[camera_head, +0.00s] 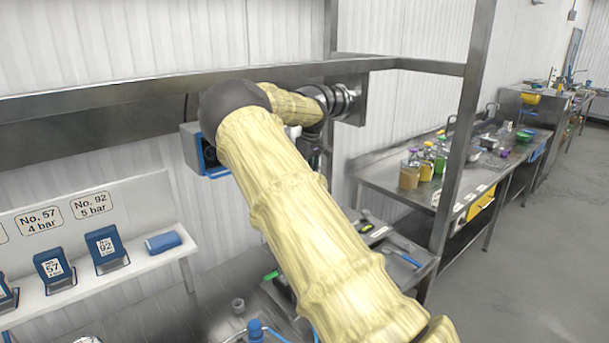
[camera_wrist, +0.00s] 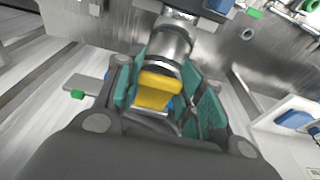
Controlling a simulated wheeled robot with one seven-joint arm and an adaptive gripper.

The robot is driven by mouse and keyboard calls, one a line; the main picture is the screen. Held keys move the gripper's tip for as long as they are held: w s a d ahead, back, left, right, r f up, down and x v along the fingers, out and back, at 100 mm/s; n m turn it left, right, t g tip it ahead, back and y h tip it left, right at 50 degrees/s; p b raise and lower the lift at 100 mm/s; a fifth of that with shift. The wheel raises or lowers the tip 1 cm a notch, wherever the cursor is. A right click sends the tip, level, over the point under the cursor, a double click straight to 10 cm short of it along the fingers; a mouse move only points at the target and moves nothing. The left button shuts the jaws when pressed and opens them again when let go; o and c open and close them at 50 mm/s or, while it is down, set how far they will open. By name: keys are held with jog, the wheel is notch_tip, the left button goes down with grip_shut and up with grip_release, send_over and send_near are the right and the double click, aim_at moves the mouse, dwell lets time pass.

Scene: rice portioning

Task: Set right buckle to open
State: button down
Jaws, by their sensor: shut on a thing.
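In the wrist view a yellow buckle-like piece (camera_wrist: 158,91) sits in front of a shiny metal cylinder (camera_wrist: 170,45). My gripper (camera_wrist: 170,97) has its teal-padded fingers on both sides of this yellow piece and is shut on it. I cannot tell whether this is the right buckle, or how far it is turned. A metal part continues below the yellow piece between the fingers, partly hidden. In the head view my yellow-sleeved arm covers the middle, and the gripper and buckle cannot be made out.
A white shelf (camera_head: 188,268) at left holds blue labelled blocks (camera_head: 106,248). A blue-edged box (camera_head: 196,150) hangs behind my arm. A steel post (camera_head: 463,130) and rail stand close to my arm. A counter (camera_head: 392,180) with bottles is at right; the floor beyond is clear.

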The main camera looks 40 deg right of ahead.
jog(key=c, duration=1.3)
grip_release()
jog(key=shift+w+r, duration=0.1)
jog(key=o, duration=0.4)
jog(key=r, duration=0.4)
jog(key=s+r, duration=0.1)
jog(key=r, duration=0.2)
jog(key=s+r, duration=0.1)
jog(key=r, duration=0.3)
jog(key=shift+r, duration=0.3)
jog(key=shift+f, duration=0.1)
